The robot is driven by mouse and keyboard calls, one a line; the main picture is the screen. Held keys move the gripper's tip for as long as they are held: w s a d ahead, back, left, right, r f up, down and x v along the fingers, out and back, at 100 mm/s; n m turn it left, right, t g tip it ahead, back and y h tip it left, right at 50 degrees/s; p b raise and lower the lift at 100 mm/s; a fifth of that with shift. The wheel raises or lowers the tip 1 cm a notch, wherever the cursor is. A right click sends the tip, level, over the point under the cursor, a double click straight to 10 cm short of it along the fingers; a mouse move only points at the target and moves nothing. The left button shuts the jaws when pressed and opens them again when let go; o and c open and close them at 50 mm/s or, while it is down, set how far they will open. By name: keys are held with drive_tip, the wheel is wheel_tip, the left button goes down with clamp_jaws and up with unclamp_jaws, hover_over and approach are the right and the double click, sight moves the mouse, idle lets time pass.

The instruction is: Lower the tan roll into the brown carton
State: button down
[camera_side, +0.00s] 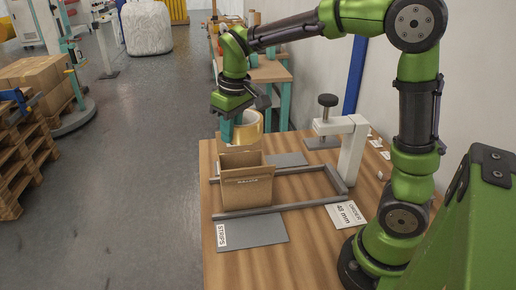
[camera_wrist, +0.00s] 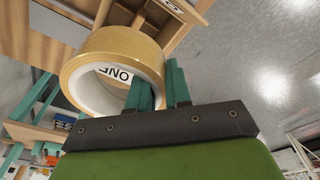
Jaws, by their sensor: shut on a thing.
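The tan roll (camera_side: 249,128) is a ring of tape with a pale core, held at the back edge of the brown carton. My gripper (camera_side: 228,133) is shut on it, its teal fingers pointing down. In the wrist view my gripper (camera_wrist: 166,88) grips the wall of the tan roll (camera_wrist: 130,45) at its right side, and dark lettering shows through the ring. The brown carton (camera_side: 246,188) stands open on the wooden table, its flaps up. In the side view the roll is above or just behind the carton; I cannot tell which. The carton's inside is hidden.
A grey rail frame (camera_side: 291,206) lies around the carton. A white stand with a black knob (camera_side: 352,150) is to the right. A grey "STRIPS" mat (camera_side: 255,232) and a "48 mm" card (camera_side: 346,214) lie in front. The table's left edge is close to the carton.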

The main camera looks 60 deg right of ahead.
drive_tip(key=shift+f, duration=2.95)
drive_tip(key=shift+f, duration=0.45)
drive_tip(key=shift+f, duration=0.35)
drive_tip(key=shift+f, duration=0.15)
drive_tip(key=shift+f, duration=0.3)
drive_tip(key=shift+f, duration=0.4)
drive_tip(key=c, duration=0.7)
unclamp_jaws()
drive_tip(key=shift+c, duration=0.2)
